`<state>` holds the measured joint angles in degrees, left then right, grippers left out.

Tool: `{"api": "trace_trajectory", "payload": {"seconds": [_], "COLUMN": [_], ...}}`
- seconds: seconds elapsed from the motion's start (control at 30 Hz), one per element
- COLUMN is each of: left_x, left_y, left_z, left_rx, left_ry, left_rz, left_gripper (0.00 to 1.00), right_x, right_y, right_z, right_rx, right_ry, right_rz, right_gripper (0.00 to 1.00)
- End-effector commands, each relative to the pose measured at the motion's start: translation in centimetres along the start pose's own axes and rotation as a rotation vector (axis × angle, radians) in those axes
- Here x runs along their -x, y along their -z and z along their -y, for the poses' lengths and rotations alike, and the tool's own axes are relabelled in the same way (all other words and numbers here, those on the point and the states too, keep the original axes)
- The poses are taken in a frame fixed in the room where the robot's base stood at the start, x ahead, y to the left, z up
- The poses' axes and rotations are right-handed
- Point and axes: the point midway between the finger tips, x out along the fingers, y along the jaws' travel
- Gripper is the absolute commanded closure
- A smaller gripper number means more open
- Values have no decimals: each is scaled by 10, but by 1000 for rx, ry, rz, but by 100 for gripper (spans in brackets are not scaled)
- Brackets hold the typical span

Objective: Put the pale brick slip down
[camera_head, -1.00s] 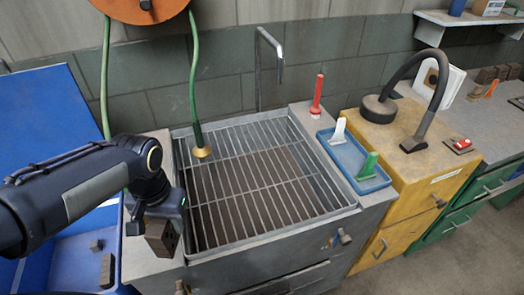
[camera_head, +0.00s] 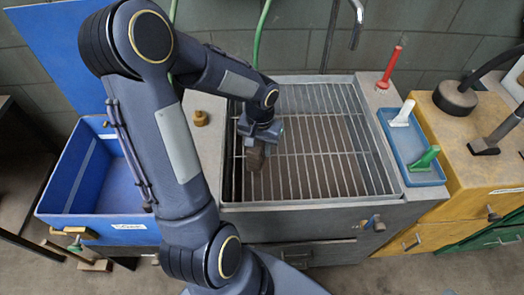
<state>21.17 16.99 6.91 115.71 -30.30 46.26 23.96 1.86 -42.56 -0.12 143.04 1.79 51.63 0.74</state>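My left gripper (camera_head: 263,134) is over the left part of the sink's wire rack (camera_head: 320,150). It points down and is shut on a small brown brick piece (camera_head: 255,159), which looks brown rather than pale. The piece hangs just under the fingers, at or close above the rack's bars; I cannot tell whether it touches them. The gripper partly hides its top. My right gripper is not in view.
A blue bin (camera_head: 100,190) stands left, partly behind my arm. A brass-coloured object (camera_head: 200,118) sits on the sink's left ledge. A blue tray (camera_head: 425,175) holds a white tool (camera_head: 402,114) and a green tool (camera_head: 424,158). A red tool (camera_head: 390,66) stands behind. The rack's right side is clear.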

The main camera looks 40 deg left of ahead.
Motion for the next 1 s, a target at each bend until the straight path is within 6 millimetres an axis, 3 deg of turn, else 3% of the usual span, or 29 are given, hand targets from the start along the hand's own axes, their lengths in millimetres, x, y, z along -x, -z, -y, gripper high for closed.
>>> {"api": "trace_trajectory", "payload": {"seconds": [0.3,0.73,0.77,0.9,1.0], "left_x": [-36,-43,-42,-41,-41], "left_y": [6,6,6,6,6], "left_z": [-2,-2,-2,-2,-2], "left_rx": [1,0,0,0,0], "left_ry": [0,0,0,0,0], "left_rz": [2,-1,0,0,0], "left_gripper": [98,98,64,46,46], "right_x": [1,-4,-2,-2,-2], "right_y": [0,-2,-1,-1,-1], "right_z": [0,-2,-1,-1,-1], "right_rx": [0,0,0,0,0], "right_ry": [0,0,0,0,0], "right_rz": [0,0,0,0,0], "right_gripper": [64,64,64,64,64]}}
